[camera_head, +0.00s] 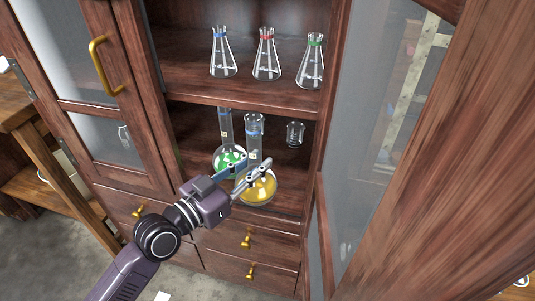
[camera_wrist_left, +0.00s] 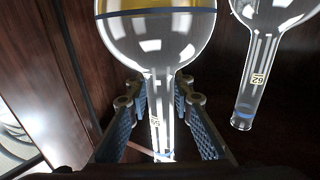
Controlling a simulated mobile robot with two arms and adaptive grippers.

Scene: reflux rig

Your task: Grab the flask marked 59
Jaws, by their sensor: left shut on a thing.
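A round-bottom flask with yellow liquid (camera_head: 259,190) stands on the lower cupboard shelf, its long neck rising with a blue band near the top. My left gripper (camera_head: 256,167) reaches it from the front left, with its fingers around the neck. In the left wrist view the same flask (camera_wrist_left: 155,45) appears upside down, its neck between the finger pads; the small neck label looks like 59. My left gripper (camera_wrist_left: 158,95) is shut on that neck. A second flask, with green liquid (camera_head: 226,154), stands behind to the left; the neighbouring flask in the wrist view (camera_wrist_left: 258,75) is labelled 62.
A small glass beaker (camera_head: 295,133) stands on the same shelf to the right. Three conical flasks with blue (camera_head: 222,58), red (camera_head: 266,58) and green (camera_head: 312,65) bands stand on the shelf above.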

